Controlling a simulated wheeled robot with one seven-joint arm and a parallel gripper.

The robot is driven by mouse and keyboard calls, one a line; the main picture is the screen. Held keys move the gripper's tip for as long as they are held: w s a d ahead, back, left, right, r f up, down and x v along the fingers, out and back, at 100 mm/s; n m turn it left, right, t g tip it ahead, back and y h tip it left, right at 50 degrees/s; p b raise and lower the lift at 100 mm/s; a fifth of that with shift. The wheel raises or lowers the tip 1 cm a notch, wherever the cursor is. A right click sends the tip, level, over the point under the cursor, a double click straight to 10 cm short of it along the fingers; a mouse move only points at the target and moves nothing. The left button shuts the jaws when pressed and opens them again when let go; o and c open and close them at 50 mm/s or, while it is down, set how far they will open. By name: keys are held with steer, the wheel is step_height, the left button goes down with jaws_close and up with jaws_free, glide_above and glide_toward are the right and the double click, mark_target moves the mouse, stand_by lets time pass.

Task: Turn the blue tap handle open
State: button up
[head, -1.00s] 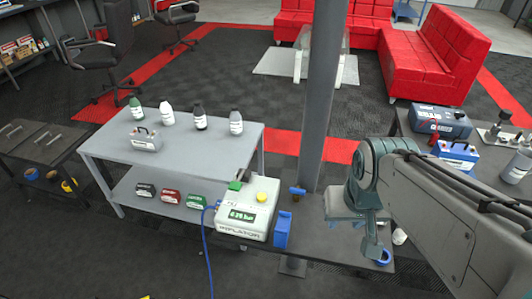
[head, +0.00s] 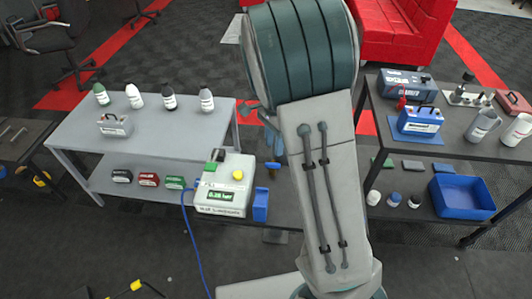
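The blue tap handle (head: 272,165) sits on a small brass-coloured body just right of the white inflator box, on the low dark bench. It is small in the head view, so I cannot tell its exact angle. My arm stands in the middle of the view, just right of the tap, and covers the bench behind it. Part of my gripper (head: 270,130) shows at the left edge of the arm, above the tap in the picture. It appears apart from the handle. Its fingertips are mostly hidden, so its opening is unclear.
The inflator (head: 226,185) with a green display and blue hose stands left of the tap, with a blue block (head: 260,206) beside it. A grey table (head: 150,142) with bottles is at left. A dark bench at right holds a blue bin (head: 462,197).

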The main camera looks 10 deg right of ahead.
steer(key=w+a+f+m+h+p, duration=0.1)
steer(key=w+a+f+m+h, duration=0.1)
steer(key=w+f+m, duration=0.3)
steer(key=m+h+p, duration=0.1)
steer(key=m+h, duration=0.2)
glide_toward(268, 163)
steer(key=p+x, duration=0.2)
steer(key=x, duration=0.6)
steer(key=shift+s+f, duration=0.1)
steer(key=shift+f, duration=0.15)
jaws_close()
